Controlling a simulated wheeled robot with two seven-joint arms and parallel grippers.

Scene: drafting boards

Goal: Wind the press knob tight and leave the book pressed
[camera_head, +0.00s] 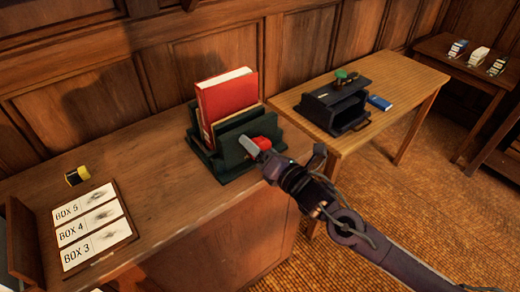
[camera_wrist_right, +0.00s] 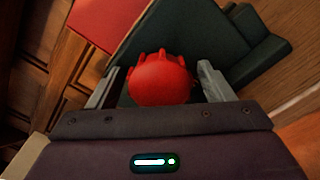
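The dark green press (camera_head: 222,172) stands on the desk, with the red book (camera_head: 228,98) upright between its boards. The book also shows as a red corner in the right wrist view (camera_wrist_right: 92,22). The red knob (camera_wrist_right: 160,80), with a lobed rim, is on the near side of the press and shows partly behind my gripper in the head view (camera_head: 263,143). My right gripper (camera_wrist_right: 158,88) is open, with one finger on each side of the knob and small gaps showing. Whether a finger touches the knob is unclear. My left gripper is out of view.
On the desk (camera_head: 160,207), a board with box labels (camera_head: 98,228) and a yellow-black item (camera_head: 77,176) lie at left. A second table (camera_head: 395,75) at right holds a black open-fronted box (camera_head: 335,105) and a blue book (camera_head: 380,102). The desk between labels and press is clear.

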